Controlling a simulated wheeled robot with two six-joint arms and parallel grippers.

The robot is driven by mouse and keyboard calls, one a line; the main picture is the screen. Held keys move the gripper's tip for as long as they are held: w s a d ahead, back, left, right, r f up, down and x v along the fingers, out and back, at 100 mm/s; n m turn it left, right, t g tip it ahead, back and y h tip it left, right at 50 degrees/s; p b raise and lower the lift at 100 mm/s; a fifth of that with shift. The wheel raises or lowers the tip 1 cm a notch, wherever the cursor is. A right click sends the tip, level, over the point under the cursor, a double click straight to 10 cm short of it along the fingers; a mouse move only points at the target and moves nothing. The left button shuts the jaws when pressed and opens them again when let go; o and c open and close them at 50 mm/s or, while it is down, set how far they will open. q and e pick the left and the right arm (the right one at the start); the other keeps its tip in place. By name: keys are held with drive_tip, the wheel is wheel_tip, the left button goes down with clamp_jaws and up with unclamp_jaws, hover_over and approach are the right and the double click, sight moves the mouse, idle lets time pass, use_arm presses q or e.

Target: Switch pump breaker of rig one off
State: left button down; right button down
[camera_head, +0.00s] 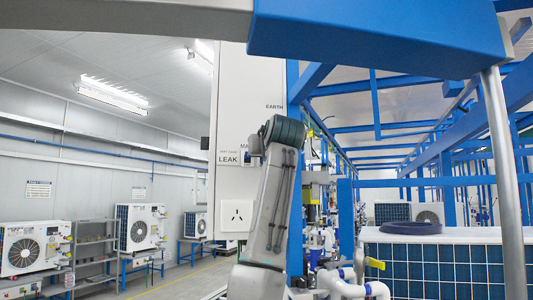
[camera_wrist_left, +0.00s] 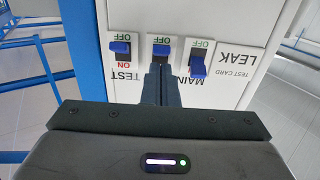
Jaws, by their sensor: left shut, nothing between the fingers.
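A white switch panel (camera_head: 229,100) stands upright in the head view, partly hidden behind my left arm. In the left wrist view the panel (camera_wrist_left: 234,88) appears upside down, with three blue-levered switches in a row. The left switch (camera_wrist_left: 120,47) has a red ON mark and the word TEST by it. No label reading pump is visible. My left gripper (camera_wrist_left: 160,72) is shut and empty, its tips close below the middle switch; contact cannot be told.
A white socket (camera_head: 237,215) sits low on the panel. A blue beam (camera_head: 380,35) crosses the upper head view. White pipes (camera_head: 345,285) and a blue finned unit (camera_head: 440,265) are at right. Outdoor units (camera_head: 140,228) and a grey shelf (camera_head: 95,250) line the left wall.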

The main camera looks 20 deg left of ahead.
use_arm(q)
drive_tip(key=shift+s, duration=0.1)
drive_tip(key=b+v, duration=0.6)
drive_tip(key=v, duration=0.4)
drive_tip(key=shift+s+d, duration=0.15)
drive_tip(key=shift+s, duration=0.05)
